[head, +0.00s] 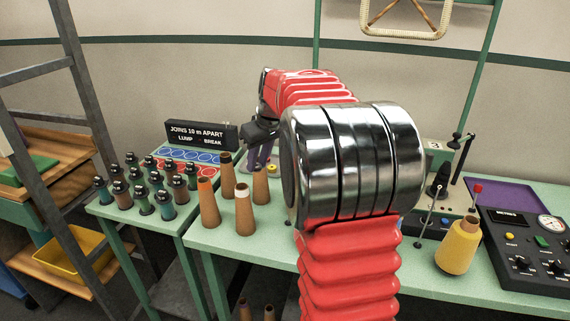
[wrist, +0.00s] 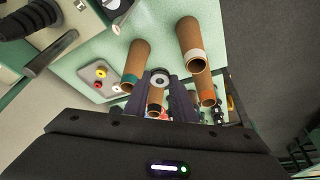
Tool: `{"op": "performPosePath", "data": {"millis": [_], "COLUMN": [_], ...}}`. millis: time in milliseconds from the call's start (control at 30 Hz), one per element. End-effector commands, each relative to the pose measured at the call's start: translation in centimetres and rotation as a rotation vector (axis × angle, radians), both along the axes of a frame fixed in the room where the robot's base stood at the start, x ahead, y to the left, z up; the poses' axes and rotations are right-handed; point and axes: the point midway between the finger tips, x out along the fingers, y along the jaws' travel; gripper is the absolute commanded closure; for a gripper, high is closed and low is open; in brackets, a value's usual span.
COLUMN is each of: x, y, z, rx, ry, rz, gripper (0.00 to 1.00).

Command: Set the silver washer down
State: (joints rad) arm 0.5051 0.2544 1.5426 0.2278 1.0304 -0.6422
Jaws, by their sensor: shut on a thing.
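In the wrist view, the silver washer (wrist: 160,78) is a small pale ring with a dark centre. It sits between the tips of the two dark fingers of my gripper (wrist: 161,86), which is shut on it. A pale tray (wrist: 88,72) with a yellow and a red washer (wrist: 97,84) lies to its left on the green bench. In the head view, my gripper (head: 262,158) points down over the bench behind the brown cones. The silver washer cannot be made out there. I cannot tell how high it is above the bench.
Several brown cones (wrist: 137,60) stand close around the gripper; one shows between the fingers. In the head view, small dark-topped bobbins (head: 143,198) fill the left bench end. A sign (head: 200,135) stands behind. A yellow cone (head: 459,246) and control panel (head: 530,250) are at right.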

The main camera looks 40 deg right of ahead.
Motion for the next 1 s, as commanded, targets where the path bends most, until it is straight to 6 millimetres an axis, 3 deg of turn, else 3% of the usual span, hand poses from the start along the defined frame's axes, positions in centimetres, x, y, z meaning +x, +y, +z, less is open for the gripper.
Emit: {"op": "performPosePath", "data": {"millis": [33, 167, 200, 500, 800, 1000], "x": [0.4, 1.1, 1.2, 1.8, 0.3, -0.3], "y": [2.0, 5.9, 7.0, 14.8, 23.2, 25.4], "z": [0.6, 1.8, 0.4, -5.8, -11.7, -13.1], "rx": [-0.004, -0.001, 0.001, -0.004, -0.002, 0.001], "ry": [-0.005, -0.019, -0.008, -0.002, -0.008, -0.015], "rz": [-0.012, -0.071, -0.074, -0.081, -0.064, -0.056], "gripper": [0.99, 0.99, 0.99, 0.99, 0.99, 0.99]}}
